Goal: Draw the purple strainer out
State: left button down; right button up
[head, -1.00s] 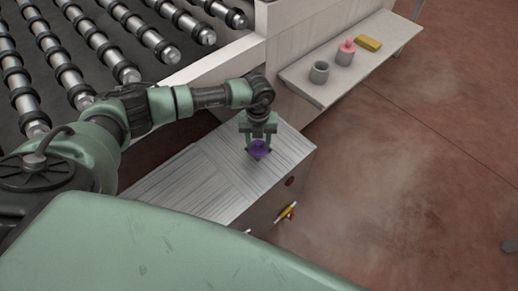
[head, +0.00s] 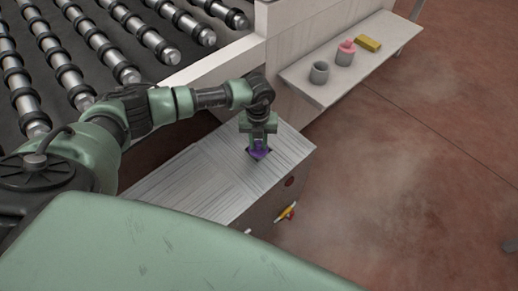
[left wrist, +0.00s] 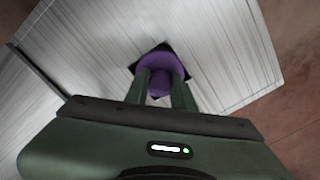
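The purple strainer (head: 260,154) sits in a dark square opening in the top of the grey streaked cabinet (head: 190,185). My left gripper (head: 259,145) points down over it, its fingers close together on the strainer's upper part. In the left wrist view, the strainer (left wrist: 162,60) shows a round purple rim with a knob-like middle between the two fingers of the left gripper (left wrist: 160,88), which appear to touch it. Dark corners of the opening show around the rim. The strainer's lower part is hidden in the opening. My right gripper is not in view.
A roller conveyor (head: 105,50) lies behind at left. A shelf (head: 310,85) at back right holds a grey cup (head: 319,72), a pink-topped container (head: 346,52) and a yellow block (head: 369,44). A red button (head: 290,181) and yellow-handled part (head: 287,211) are on the cabinet's front.

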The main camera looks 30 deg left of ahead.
pick_arm(q)
jog(key=shift+r+p, duration=0.55)
jog(key=shift+r, duration=0.05)
jog(key=shift+r, duration=0.15)
dwell(0.4)
jog(key=shift+r+p, duration=3)
jog(key=shift+r, duration=0.6)
notch_tip(320, 180, up, 4)
jog(key=p, duration=0.3)
